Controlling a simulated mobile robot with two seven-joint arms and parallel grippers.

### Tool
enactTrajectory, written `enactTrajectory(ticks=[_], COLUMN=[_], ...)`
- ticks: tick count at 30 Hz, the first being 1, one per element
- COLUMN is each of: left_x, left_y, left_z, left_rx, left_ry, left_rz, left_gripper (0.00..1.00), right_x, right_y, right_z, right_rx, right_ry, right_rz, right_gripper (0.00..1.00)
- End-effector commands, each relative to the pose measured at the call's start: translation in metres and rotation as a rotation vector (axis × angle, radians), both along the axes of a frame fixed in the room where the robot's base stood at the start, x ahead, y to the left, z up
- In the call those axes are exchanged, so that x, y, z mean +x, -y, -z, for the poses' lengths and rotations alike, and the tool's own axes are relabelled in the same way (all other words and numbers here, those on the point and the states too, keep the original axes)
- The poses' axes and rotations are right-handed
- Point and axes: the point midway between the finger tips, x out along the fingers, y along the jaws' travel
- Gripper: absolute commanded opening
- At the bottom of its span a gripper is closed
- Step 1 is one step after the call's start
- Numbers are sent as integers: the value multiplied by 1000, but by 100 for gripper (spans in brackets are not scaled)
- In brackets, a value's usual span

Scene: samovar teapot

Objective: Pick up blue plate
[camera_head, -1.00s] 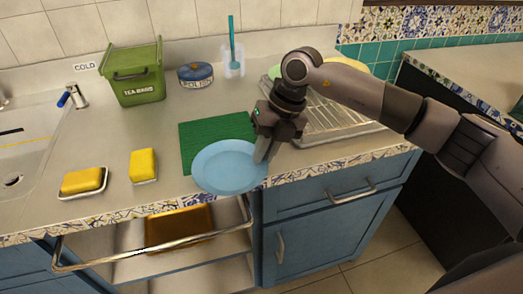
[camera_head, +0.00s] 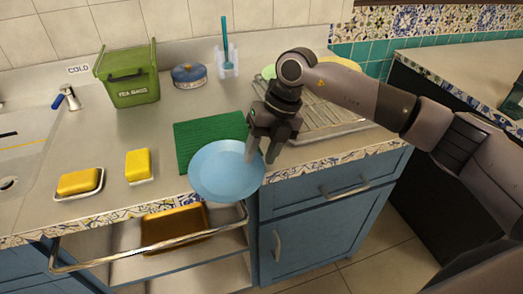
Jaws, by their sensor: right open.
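The light blue plate (camera_head: 223,174) lies at the counter's front edge, partly over the front end of the green mat (camera_head: 207,136) and jutting past the tiled edge. My right gripper (camera_head: 259,157) points down at the plate's right rim. Its fingers are open, with one over the rim and the other just outside it to the right. I cannot tell whether either finger touches the plate. My left gripper is not in view.
A metal drying rack (camera_head: 318,110) stands right of the mat, partly behind my arm. Yellow sponges (camera_head: 139,165) lie to the left. A green tea bags bin (camera_head: 129,75) and a blue polish tin (camera_head: 189,76) stand behind. An open shelf with a rail (camera_head: 150,247) lies below the plate.

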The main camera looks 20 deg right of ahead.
Motion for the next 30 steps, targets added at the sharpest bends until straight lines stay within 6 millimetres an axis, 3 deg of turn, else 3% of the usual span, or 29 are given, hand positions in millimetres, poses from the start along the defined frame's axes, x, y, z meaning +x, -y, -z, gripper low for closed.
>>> enactTrajectory(ticks=[15, 24, 26, 30], left_x=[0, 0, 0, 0], left_y=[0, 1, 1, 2], left_z=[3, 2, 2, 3], left_rx=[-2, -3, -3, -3], left_ry=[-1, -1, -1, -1], left_rz=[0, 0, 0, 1], left_gripper=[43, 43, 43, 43], right_x=[0, -1, -1, -4], right_y=[23, 24, 24, 16], right_z=[-63, -67, -66, -59], right_rx=[-1, -1, 0, 22], right_ry=[1, -1, -1, 2], right_rz=[0, 0, 0, -2], right_gripper=[42, 42, 33, 33])
